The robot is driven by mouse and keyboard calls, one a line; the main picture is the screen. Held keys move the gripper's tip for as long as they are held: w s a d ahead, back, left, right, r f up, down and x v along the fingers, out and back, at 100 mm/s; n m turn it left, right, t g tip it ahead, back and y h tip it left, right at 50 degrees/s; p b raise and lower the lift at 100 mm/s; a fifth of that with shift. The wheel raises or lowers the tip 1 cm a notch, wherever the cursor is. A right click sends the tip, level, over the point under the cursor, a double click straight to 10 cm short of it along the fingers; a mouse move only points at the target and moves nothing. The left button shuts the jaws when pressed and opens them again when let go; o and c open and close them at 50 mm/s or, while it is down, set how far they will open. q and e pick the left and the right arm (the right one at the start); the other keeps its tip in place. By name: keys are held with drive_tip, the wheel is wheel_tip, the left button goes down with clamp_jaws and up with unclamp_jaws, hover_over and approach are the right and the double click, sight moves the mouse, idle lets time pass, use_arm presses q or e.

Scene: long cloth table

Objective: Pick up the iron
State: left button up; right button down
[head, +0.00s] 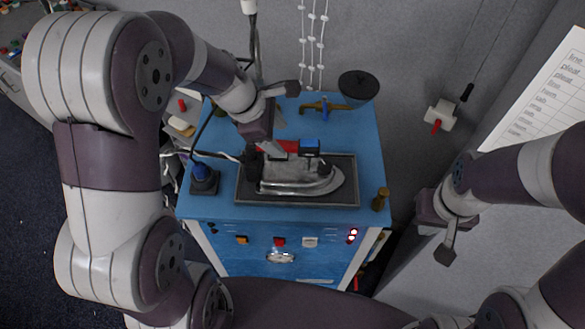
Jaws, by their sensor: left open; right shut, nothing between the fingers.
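The iron (300,179) is silver-grey with a red and blue upper part. It lies on a dark rectangular tray (300,199) on top of a blue cabinet, its tip pointing right. My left gripper (270,150) is open, pointing down right at the iron's rear and handle. It hides part of the iron there, and I cannot tell whether the fingers touch the handle. My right gripper (438,235) is shut and empty, off to the right of the cabinet and well apart from the iron.
The blue cabinet (230,212) has buttons and red lights on its front. A dark blue knob-like object (203,177) stands left of the tray. A brass piece (380,199) stands at its right. A black round dish (358,86) and brass bracket (325,106) are behind. A white printed sheet (545,95) is at right.

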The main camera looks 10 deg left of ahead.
sight(290, 142)
use_arm(q)
drive_tip(key=x, duration=0.2)
drive_tip(key=w+x, duration=0.1)
drive_tip(key=x, duration=0.2)
drive_tip(key=shift+d+r, duration=0.2)
drive_tip(key=shift+r, duration=0.05)
drive_tip(key=f, duration=0.4)
drive_tip(key=shift+w+d, duration=0.1)
drive_tip(key=shift+w, duration=0.1)
drive_tip(key=shift+d+f, duration=0.1)
drive_tip(key=shift+c, duration=0.2)
drive_tip(key=shift+d, duration=0.1)
drive_tip(key=c, duration=1)
drive_tip(key=shift+w, duration=0.2)
clamp_jaws()
drive_tip(key=shift+r, duration=0.2)
